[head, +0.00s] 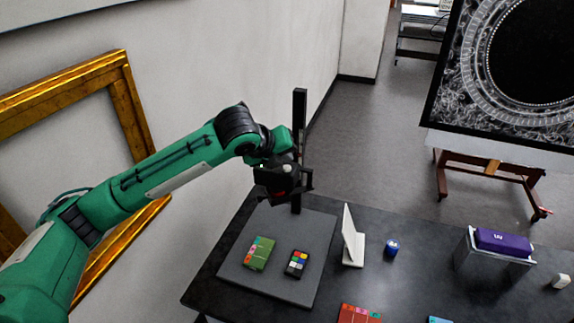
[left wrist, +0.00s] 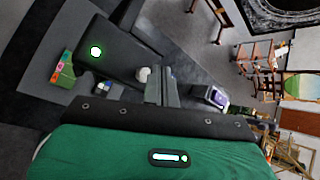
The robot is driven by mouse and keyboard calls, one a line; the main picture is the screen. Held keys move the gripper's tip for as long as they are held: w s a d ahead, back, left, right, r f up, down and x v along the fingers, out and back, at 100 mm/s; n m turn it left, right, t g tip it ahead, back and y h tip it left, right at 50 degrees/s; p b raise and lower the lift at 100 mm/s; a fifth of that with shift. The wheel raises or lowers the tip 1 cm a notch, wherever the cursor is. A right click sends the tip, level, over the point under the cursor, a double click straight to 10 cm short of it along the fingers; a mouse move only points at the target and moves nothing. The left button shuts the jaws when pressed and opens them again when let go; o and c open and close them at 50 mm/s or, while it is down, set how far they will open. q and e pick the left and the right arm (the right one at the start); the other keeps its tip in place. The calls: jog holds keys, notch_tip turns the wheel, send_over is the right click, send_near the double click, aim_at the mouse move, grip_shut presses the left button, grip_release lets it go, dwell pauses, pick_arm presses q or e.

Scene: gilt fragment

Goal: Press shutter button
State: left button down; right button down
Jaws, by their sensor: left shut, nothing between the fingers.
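A black camera-like block (head: 272,184) sits beside the black upright column (head: 300,105) of a stand. A pale rounded knob (head: 287,168) shows at its top. In the left wrist view a black block (left wrist: 122,58) bears a bright round disc (left wrist: 96,52), and the pale knob (left wrist: 143,73) is at its lower right edge. I cannot tell which of these is the shutter button. My left gripper (head: 281,161) is at the block, shut and empty. In the left wrist view its fingertips (left wrist: 162,70) are close beside the knob; contact cannot be told. My right gripper is not in view.
The grey stand base (head: 238,278) holds a green box (head: 259,253) and a colour chart (head: 297,263). A white easel-like panel (head: 353,238), a blue jar (head: 392,247) and a purple item (head: 502,240) on a box stand right. A gilt frame (head: 128,100) leans at left.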

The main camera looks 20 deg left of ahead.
pick_arm(q)
notch_tip(320, 180, up, 5)
jog(key=p, duration=0.4)
jog(key=shift+p, duration=0.35)
